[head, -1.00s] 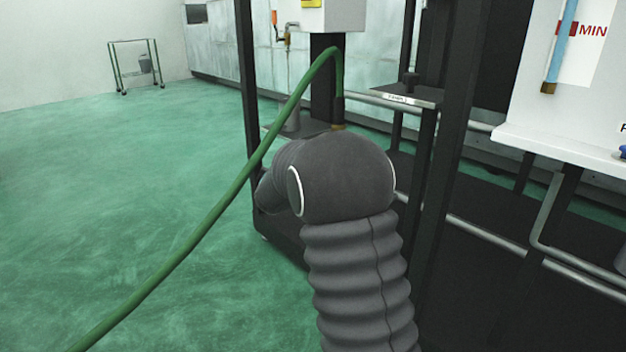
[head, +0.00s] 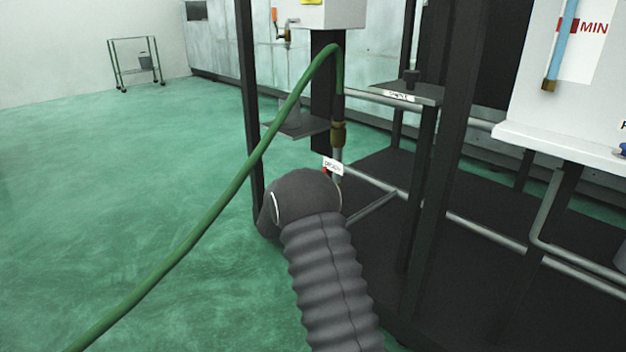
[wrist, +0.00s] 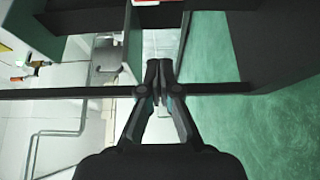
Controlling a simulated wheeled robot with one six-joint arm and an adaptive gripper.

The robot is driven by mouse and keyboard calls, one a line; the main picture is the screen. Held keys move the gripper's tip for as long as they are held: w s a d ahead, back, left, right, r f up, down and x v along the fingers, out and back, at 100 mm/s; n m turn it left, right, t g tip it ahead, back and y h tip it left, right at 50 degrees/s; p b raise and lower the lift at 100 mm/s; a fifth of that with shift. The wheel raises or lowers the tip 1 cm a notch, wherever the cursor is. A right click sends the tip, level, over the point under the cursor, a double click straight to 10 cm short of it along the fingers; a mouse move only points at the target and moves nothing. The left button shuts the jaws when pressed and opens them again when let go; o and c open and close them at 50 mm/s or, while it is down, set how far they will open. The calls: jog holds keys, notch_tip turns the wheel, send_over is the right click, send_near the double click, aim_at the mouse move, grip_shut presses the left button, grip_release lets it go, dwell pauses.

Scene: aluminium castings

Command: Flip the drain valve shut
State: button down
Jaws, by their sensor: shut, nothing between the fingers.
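The drain valve shows in the head view only as a small red piece (head: 325,171) beside a white tag (head: 333,166), which seems to read DRAIN. It sits on a vertical pipe below a brass hose fitting (head: 338,134). My sleeved arm hides whatever is lower, so the lever's position cannot be told. My gripper is hidden behind the arm in the head view. In the wrist view my gripper (wrist: 158,68) has its fingertips together with nothing between them. I cannot make out the valve there, nor tell whether the gripper touches it.
A green hose (head: 222,205) arches from the fitting down to the lower left. Dark frame posts (head: 246,110) stand close to my arm. A grey rail (head: 480,230) runs low across the frame. A white tank (head: 535,120) is at right. Green floor at left is open.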

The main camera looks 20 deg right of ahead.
jog(key=x, duration=1)
jog(key=shift+s+d, duration=0.45)
jog(key=shift+s, duration=0.45)
jog(key=shift+s+d, duration=0.5)
jog(key=shift+s, duration=0.4)
